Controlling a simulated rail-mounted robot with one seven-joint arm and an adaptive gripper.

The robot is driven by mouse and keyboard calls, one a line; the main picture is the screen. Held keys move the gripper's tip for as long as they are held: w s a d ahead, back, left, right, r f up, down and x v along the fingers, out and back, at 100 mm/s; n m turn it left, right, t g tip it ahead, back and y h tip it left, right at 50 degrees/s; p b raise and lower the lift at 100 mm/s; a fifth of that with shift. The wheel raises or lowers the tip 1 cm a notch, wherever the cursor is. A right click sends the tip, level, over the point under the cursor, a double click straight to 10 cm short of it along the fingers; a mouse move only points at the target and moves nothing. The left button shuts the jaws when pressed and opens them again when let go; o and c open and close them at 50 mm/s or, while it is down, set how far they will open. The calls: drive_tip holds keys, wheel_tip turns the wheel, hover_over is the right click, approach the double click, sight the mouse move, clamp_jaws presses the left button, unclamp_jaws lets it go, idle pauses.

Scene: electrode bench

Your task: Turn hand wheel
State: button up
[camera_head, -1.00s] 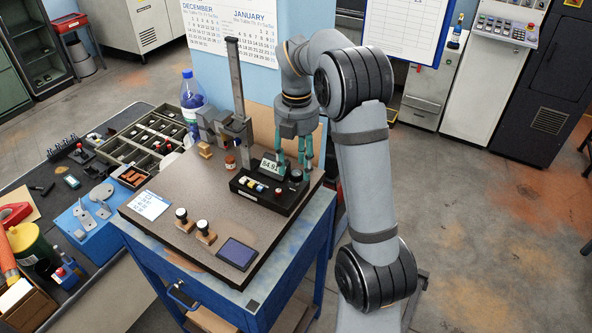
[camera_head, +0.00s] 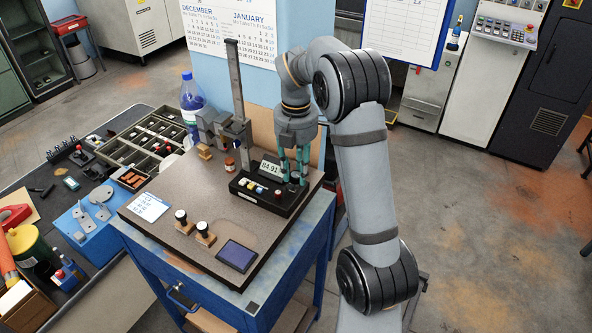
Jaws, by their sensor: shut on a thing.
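The instrument box (camera_head: 262,196) is low and black and sits near the right side of the brown bench top. It has a lit display (camera_head: 270,168) that seems to read 84.91, with several coloured buttons below it. A dark round knob, which I take as the hand wheel (camera_head: 295,176), is at the box's right end. My gripper (camera_head: 294,181) points down over it, its green fingers on either side of the knob and shut on it. The fingers partly hide the knob.
A grey upright column stand (camera_head: 238,90) rises behind the box. Two round-topped stamps (camera_head: 203,229) and a dark flat pad (camera_head: 237,255) lie in front. A blue-capped bottle (camera_head: 191,97) stands behind left. The bench top's left middle is clear.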

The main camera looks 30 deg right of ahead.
drive_tip(key=c, duration=0.4)
drive_tip(key=shift+m, duration=0.4)
